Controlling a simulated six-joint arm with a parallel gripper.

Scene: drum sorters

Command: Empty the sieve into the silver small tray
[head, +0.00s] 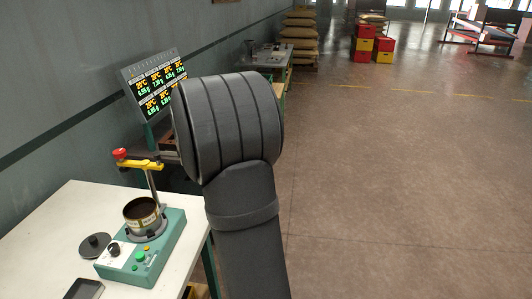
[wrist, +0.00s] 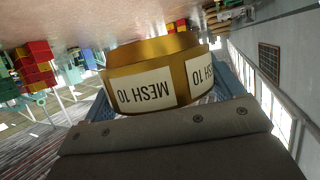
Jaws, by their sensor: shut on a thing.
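In the wrist view my gripper (wrist: 160,82) is shut on a brass sieve (wrist: 153,50), a round ring with white "MESH 10" labels. The lettering appears upside down in this view, and the inside of the sieve is hidden, so I cannot tell its contents. In the head view my arm hides the gripper and held sieve. A small dark tray with a pale rim (head: 86,289) lies on the white table at the lower left, cut off by the frame edge. I cannot tell whether it is the silver small tray.
A display panel (head: 155,83) stands behind. Open floor lies to the right.

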